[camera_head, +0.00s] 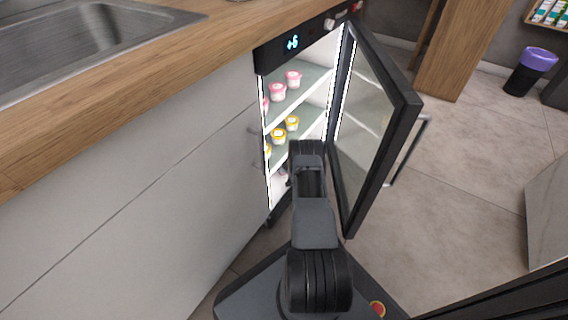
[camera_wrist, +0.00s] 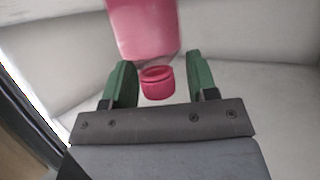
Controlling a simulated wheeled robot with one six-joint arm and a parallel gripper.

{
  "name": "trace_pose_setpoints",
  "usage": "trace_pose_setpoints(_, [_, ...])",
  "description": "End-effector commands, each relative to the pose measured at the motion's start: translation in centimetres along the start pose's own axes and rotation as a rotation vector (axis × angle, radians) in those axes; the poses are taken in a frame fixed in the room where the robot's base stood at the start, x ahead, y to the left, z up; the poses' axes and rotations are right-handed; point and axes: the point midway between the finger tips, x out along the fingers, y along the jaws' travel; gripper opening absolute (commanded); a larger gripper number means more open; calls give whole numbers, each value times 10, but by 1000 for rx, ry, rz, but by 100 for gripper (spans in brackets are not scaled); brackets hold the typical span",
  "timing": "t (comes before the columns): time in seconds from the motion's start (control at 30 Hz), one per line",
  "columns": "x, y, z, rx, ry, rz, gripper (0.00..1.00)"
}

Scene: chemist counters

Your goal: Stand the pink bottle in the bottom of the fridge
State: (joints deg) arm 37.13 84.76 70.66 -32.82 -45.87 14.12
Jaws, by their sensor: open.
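The pink bottle (camera_wrist: 143,30) shows in the wrist view, with its darker pink ribbed cap (camera_wrist: 157,84) nearest my gripper. My gripper (camera_wrist: 158,82) is open, its two green fingers apart on either side of the cap, with gaps showing. I cannot tell for certain whether the bottle stands upright. The fridge (camera_head: 272,197) is open in the head view, and my arm reaches into its lower part. My arm hides the gripper and most of the fridge bottom there. Pale walls and a pale surface surround the bottle in the wrist view.
The open glass fridge door (camera_head: 372,130) stands close to the right of my arm. Shelves above hold pink-lidded cups (camera_head: 278,91) and yellow-lidded cups (camera_head: 278,135). A grey cabinet front (camera_head: 130,190) and wooden counter (camera_head: 150,75) lie left.

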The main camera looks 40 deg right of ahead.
Motion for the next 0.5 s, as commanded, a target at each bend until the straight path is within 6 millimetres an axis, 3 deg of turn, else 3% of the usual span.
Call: trace_pose_setpoints(0.5, [-93,1,-3,3,-3,2,53])
